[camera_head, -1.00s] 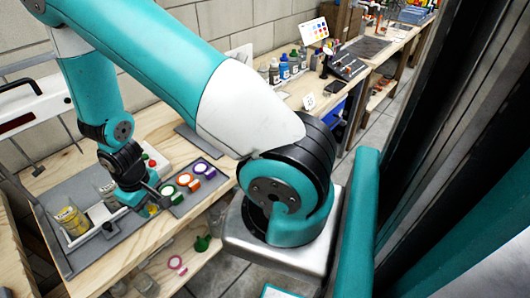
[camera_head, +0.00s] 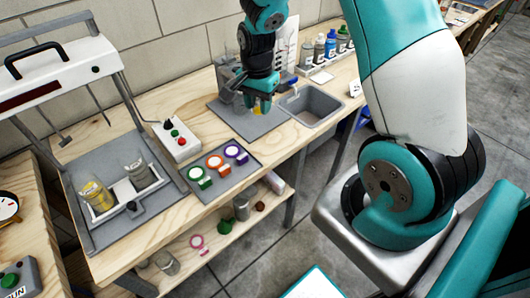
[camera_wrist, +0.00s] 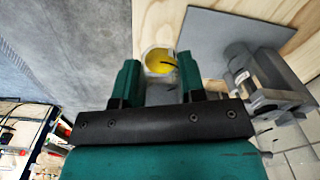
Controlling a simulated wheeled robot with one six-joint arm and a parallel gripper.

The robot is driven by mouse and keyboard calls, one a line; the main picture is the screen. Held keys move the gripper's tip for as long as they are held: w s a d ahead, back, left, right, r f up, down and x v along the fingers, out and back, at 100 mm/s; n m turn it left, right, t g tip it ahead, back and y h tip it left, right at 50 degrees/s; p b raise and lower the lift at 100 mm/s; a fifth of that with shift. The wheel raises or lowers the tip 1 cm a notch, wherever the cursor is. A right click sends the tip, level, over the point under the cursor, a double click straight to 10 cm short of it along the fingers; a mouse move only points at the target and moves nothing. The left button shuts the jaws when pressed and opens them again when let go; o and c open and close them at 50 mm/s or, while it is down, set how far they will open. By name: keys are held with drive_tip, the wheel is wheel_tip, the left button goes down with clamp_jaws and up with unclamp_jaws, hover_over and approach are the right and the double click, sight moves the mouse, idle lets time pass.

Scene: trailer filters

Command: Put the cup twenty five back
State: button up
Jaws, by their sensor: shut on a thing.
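My gripper (camera_head: 258,106) is over the grey mat (camera_head: 222,117) on the bench, left of the grey basin. In the wrist view my gripper (camera_wrist: 160,75) is shut on a small clear cup (camera_wrist: 160,60) with yellow in it, between the fingers. In the head view only yellow bits of this cup show by the fingertips. I cannot tell whether it touches the mat, and no number is readable on it. In the stand at the left are a cup with yellow contents (camera_head: 96,195) and a greyish cup (camera_head: 137,172).
A grey basin (camera_head: 318,106) is right of the mat. A tray (camera_head: 226,178) holds green, orange and purple ringed items. A button box (camera_head: 177,142) stands behind it. Clear containers stand behind my gripper, and bottles (camera_head: 331,45) line the back right.

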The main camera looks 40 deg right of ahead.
sight(263, 152)
drive_tip(key=r+m, duration=0.1)
drive_tip(key=d+r+m, duration=0.1)
drive_tip(key=m, duration=0.1)
drive_tip(key=shift+w+d+r, duration=0.1)
drive_tip(key=shift+w+d, duration=0.05)
drive_tip(key=shift+d, duration=0.1)
drive_tip(key=shift+d+m, duration=0.1)
drive_tip(key=shift+m, duration=0.3)
wheel_tip(263, 152, down, 20)
drive_tip(key=p, duration=0.3)
drive_tip(key=shift+r, duration=0.2)
drive_tip(key=shift+f, duration=0.2)
drive_tip(key=o, duration=0.9)
drive_tip(key=shift+r, duration=0.1)
